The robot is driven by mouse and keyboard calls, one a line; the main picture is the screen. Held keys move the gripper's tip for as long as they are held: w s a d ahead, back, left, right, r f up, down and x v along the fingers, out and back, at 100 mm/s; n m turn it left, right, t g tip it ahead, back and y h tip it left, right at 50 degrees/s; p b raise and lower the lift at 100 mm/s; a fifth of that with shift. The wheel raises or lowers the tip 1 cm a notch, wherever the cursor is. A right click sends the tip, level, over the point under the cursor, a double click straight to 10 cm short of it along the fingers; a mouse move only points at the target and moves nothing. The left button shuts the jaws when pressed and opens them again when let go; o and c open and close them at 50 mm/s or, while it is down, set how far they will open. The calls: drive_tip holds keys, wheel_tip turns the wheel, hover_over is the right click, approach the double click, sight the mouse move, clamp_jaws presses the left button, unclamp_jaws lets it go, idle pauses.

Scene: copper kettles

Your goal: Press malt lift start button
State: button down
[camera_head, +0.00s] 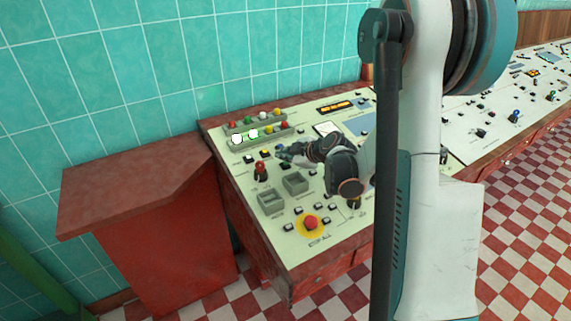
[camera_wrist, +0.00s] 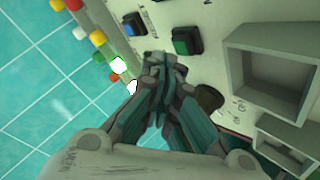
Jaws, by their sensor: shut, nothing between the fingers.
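My gripper (camera_head: 286,151) is shut and empty, low over the control panel (camera_head: 340,228) in the head view. In the wrist view its closed fingertips (camera_wrist: 158,62) point at the panel face beside a green square button (camera_wrist: 187,41) in a black housing. The button labels are too small to read, so I cannot tell which is the malt lift start button.
Rows of coloured lamps, two lit white (camera_head: 237,140), line the panel's back left. Two grey recessed boxes (camera_head: 271,202), a red lever (camera_head: 261,171) and a red stop button (camera_head: 310,222) on a yellow ring are nearby. A red cabinet (camera_head: 165,235) stands left; the tiled wall is behind.

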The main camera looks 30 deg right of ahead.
idle(0.6)
drive_tip(key=shift+w+f+b, duration=0.1)
drive_tip(key=shift+f+b, duration=0.3)
drive_tip(key=shift+b, duration=0.1)
drive_tip(key=shift+f+b, duration=0.3)
drive_tip(key=shift+f, duration=0.05)
idle(0.5)
drive_tip(key=shift+r, duration=0.15)
drive_tip(key=shift+r+p, duration=0.5)
drive_tip(key=shift+r, duration=0.15)
drive_tip(key=r+p, duration=0.1)
drive_tip(key=r, duration=0.1)
drive_tip(key=s+r+p, duration=0.1)
drive_tip(key=r+p, duration=0.1)
drive_tip(key=r, duration=0.1)
drive_tip(key=shift+s, duration=0.1)
idle(0.4)
idle(0.4)
